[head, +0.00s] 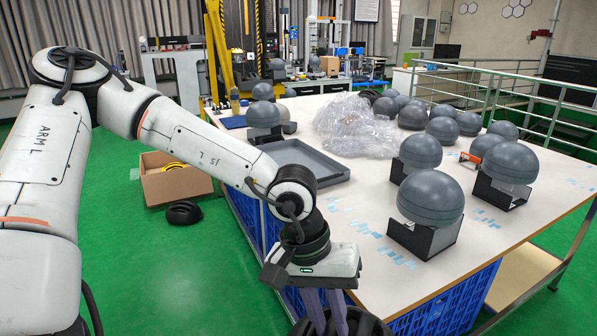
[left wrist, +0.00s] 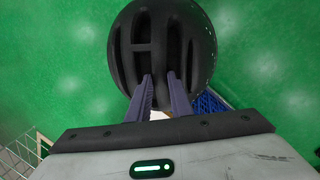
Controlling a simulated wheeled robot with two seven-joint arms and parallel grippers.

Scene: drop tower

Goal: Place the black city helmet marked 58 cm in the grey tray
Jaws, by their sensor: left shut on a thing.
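My left gripper (head: 325,305) is shut on a black helmet (head: 352,326) beside the near edge of the table, over the green floor. In the left wrist view the fingers of my left gripper (left wrist: 160,85) reach into the slots of the black helmet (left wrist: 127,50); its size marking cannot be read. The grey tray (head: 310,180) lies on the left part of the table, farther back than the gripper, and looks empty. My right gripper is not in view.
Grey domed helmets on black stands (head: 431,200) fill the table's right side. Clear plastic wrap (head: 352,128) lies behind the tray. Blue crates (head: 455,303) stand under the tabletop.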

